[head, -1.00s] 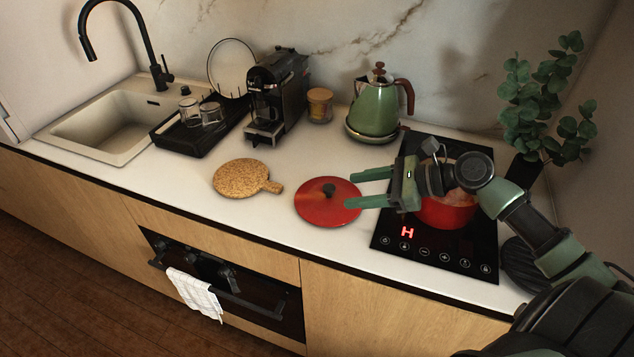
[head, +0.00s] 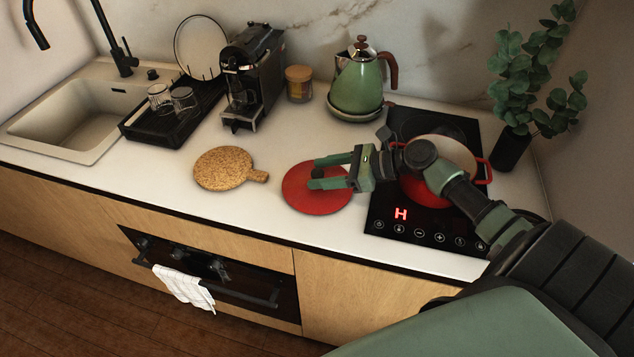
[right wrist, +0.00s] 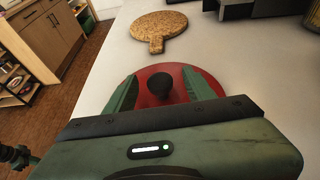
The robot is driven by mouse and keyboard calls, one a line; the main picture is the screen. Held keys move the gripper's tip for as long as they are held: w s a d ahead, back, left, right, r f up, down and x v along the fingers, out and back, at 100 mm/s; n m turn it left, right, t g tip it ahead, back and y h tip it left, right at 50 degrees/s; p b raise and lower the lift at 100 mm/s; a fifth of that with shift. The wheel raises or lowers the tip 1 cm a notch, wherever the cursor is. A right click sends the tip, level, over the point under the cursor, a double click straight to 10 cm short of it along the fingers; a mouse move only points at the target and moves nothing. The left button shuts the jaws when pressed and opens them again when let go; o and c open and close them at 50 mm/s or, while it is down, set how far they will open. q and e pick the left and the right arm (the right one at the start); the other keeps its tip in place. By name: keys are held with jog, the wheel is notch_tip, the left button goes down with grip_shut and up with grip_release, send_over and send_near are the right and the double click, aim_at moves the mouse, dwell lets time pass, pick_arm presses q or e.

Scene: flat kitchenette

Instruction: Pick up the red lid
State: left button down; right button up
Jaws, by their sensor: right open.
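The red lid (head: 313,200) lies flat on the white counter, left of the cooktop. Its dark knob (right wrist: 159,84) shows in the right wrist view between the two fingers of my right gripper. The red lid's disc also shows there (right wrist: 150,100). My right gripper (head: 312,178) is open over the lid, with one finger on each side of the knob. The fingers partly cover the lid in the head view, and I cannot tell whether they touch it. My left gripper is not in view.
A red pot (head: 430,186) stands on the black cooktop (head: 385,224) to the right. A round cork board (head: 222,168) lies left of the lid. A green kettle (head: 358,84), a jar (head: 299,84) and a coffee machine (head: 250,75) stand behind. Bare counter surrounds the lid's left side.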

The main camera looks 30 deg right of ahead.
aim_at(317, 172)
jog(key=x, duration=0.4)
jog(key=shift+w+a+p, duration=0.1)
jog(key=shift+w+p, duration=0.05)
jog(key=shift+p, duration=0.25)
jog(key=shift+a, duration=0.1)
jog(key=shift+c, duration=0.6)
jog(key=c, duration=1)
grip_shut()
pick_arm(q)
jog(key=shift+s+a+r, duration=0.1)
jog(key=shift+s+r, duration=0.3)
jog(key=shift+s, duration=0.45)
pick_arm(e)
jog(key=shift+r, duration=0.15)
